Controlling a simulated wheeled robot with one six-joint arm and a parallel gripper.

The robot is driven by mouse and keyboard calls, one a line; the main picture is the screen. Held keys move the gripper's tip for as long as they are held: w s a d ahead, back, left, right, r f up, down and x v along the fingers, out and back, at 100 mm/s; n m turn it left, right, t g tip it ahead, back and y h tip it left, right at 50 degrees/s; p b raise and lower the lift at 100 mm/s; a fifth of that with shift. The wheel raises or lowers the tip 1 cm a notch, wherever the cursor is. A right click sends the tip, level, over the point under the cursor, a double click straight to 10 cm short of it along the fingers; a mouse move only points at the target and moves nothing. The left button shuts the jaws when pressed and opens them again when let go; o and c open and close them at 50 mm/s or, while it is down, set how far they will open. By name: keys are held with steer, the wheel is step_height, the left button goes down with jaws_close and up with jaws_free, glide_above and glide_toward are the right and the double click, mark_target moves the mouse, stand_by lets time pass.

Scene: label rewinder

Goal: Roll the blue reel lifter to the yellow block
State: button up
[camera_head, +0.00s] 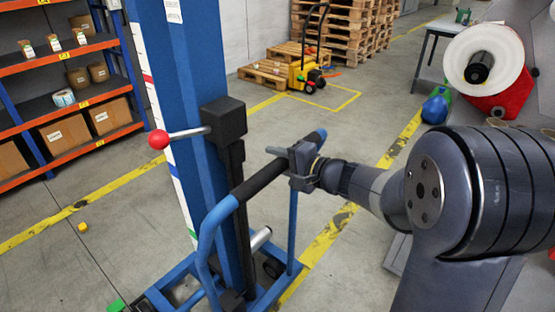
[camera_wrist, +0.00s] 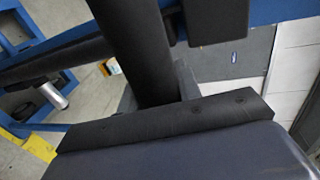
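The blue reel lifter (camera_head: 185,110) stands upright in front of me, with a tall blue mast, a red-knobbed lever and a wheeled base. Its looped push handle (camera_head: 262,178) has black grips. My gripper (camera_head: 303,158) is at the right part of this handle, with its fingers closed around the black grip. In the wrist view the black grip (camera_wrist: 140,45) runs up from my gripper; the fingertips are mostly hidden. The small yellow block (camera_head: 82,227) lies on the floor left of the lifter, near the yellow floor line, apart from the lifter.
An orange shelf (camera_head: 75,103) with boxes stands at the left. Pallets (camera_head: 345,40) and a small yellow truck (camera_head: 305,76) are at the back. A machine with a white roll (camera_head: 507,50) is at the right. A green object (camera_head: 116,305) is by the lifter's base. Floor around the yellow block is clear.

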jaws_close()
